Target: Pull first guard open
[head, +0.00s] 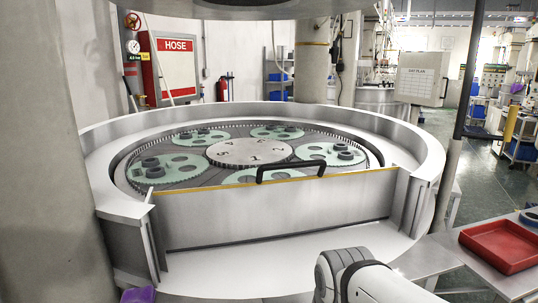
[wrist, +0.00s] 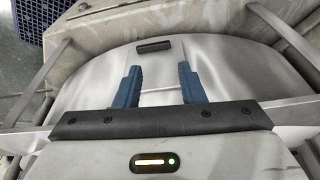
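The guard (head: 280,212) is a flat pale metal panel with a yellow top edge, standing upright across the front opening of the round lapping machine. Its black bar handle (head: 291,170) sits at the top edge, around the middle. My gripper (wrist: 157,68) shows in the wrist view with two blue fingers spread apart and nothing between them. A short black bar (wrist: 153,47), which looks like the handle, lies ahead of the fingertips, apart from them. In the head view my arm enters at the bottom right and the fingers are out of frame.
The machine's rim (head: 410,155) curves around a plate with several green carriers (head: 180,165). A red tray (head: 500,243) lies on a bench at the right. A dark post (head: 462,110) stands beside it. A purple object (head: 138,295) is at the bottom left.

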